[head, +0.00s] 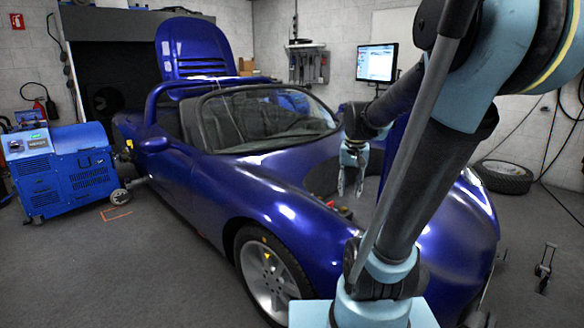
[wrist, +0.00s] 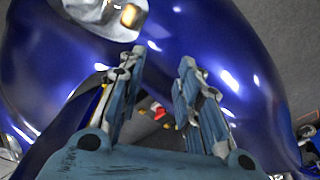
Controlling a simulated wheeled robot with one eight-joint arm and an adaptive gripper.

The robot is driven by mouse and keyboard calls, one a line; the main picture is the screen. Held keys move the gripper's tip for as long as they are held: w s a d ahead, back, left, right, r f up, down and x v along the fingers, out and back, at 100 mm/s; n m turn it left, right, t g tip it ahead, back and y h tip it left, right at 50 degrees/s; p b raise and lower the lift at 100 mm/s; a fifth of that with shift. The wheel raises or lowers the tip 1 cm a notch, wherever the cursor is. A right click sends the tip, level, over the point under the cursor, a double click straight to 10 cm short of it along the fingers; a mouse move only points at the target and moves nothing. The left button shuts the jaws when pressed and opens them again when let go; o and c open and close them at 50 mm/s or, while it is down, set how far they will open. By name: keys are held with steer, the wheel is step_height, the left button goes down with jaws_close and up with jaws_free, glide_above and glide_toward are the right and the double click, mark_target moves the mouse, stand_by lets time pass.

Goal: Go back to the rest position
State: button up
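My gripper (head: 351,183) hangs pointing down over the front of the blue car (head: 215,185) in the head view. In the wrist view my gripper (wrist: 157,75) shows two blue-grey fingers set apart, with nothing between them. Below the fingers is a dark opening in the blue bodywork (wrist: 215,45), with small red and yellow parts (wrist: 158,112) in it. My arm crosses the right side of the head view and hides part of the car's front.
A blue machine (head: 65,170) stands left of the car. A monitor (head: 377,63) and a wall-mounted tool holder (head: 308,64) are behind it. A loose tyre (head: 503,176) lies on the floor at right. A small wheeled stand (head: 545,266) is at lower right. Floor at front left is clear.

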steer(key=s+f+n, duration=0.1)
steer(key=s+f, duration=0.3)
steer(key=s, duration=0.4)
steer(key=s+f+n, duration=0.2)
steer(key=s+f, duration=0.3)
steer(key=s, duration=0.2)
steer(key=shift+s+f+t, duration=0.2)
steer(key=shift+s+t, duration=0.1)
steer(key=shift+s, duration=0.1)
